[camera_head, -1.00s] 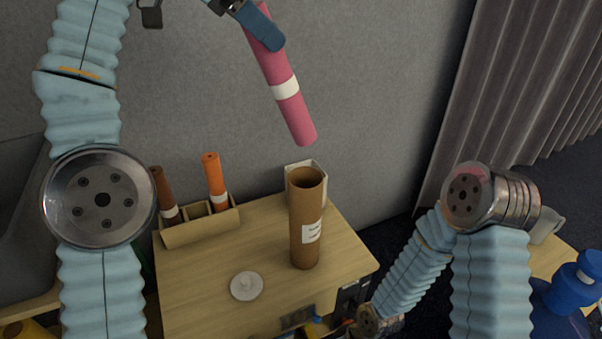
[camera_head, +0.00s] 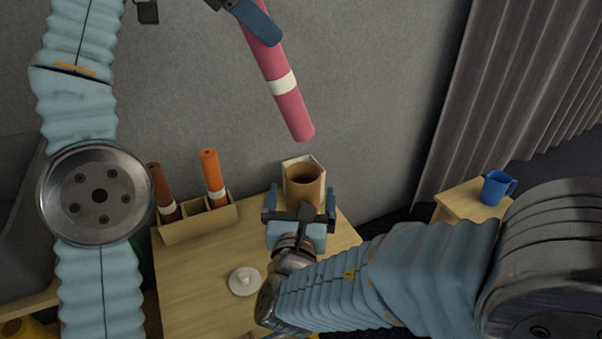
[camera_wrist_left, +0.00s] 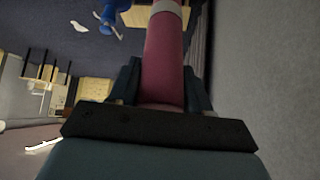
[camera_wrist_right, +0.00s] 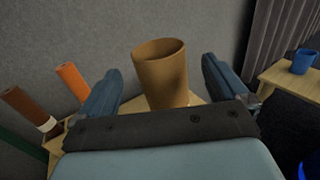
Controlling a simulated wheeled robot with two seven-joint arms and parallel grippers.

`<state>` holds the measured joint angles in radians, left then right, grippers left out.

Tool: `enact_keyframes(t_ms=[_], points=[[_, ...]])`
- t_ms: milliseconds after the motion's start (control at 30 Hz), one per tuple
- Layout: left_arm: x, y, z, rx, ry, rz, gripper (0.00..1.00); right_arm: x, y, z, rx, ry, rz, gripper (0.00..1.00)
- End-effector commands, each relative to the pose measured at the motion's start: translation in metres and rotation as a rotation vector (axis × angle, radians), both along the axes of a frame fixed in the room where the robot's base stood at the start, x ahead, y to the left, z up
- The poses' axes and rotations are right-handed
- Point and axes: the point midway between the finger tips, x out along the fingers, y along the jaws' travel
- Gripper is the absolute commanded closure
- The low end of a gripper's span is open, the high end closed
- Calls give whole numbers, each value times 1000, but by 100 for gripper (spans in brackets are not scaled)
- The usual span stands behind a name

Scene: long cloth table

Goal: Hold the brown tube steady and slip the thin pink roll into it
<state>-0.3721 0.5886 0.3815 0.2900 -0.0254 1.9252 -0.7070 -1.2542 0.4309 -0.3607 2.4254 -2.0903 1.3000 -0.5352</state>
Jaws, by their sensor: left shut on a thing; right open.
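The brown tube (camera_head: 304,184) stands upright on the wooden table (camera_head: 190,275), its open mouth facing up. In the right wrist view the tube (camera_wrist_right: 161,75) shows between the fingers. My right gripper (camera_head: 300,200) is open, with one finger on each side of the tube; I cannot tell that either touches it. My left gripper (camera_head: 262,22) is shut on the pink roll (camera_head: 291,112), near its upper end. The roll has a white band and hangs tilted in the air, its lower end above the tube. The left wrist view also shows the roll (camera_wrist_left: 165,65) between the fingers.
A cardboard holder (camera_head: 200,224) with a dark brown roll (camera_head: 163,188) and an orange roll (camera_head: 212,176) stands left of the tube. A white lid (camera_head: 244,281) lies in front. A white box (camera_head: 312,161) is behind the tube. A blue mug (camera_head: 497,187) is on a side table.

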Motion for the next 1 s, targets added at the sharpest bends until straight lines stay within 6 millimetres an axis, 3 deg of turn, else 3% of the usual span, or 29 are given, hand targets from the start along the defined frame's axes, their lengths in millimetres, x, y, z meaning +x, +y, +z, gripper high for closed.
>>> enact_keyframes(t_ms=[167, 467, 700, 1000], points=[[0, 0, 0, -1, 0, 0, 100, 1, 1, -16, -13, -14, 6, 0], [0, 0, 0, -1, 0, 0, 100, 3, 0, -81, -13, -11, 4, 0], [0, 0, 0, -1, 0, 0, 100, 53, -4, -76, -5, -15, 3, 0], [0, 0, 0, -1, 0, 0, 100, 76, -5, -77, -5, -12, 5, 0]])
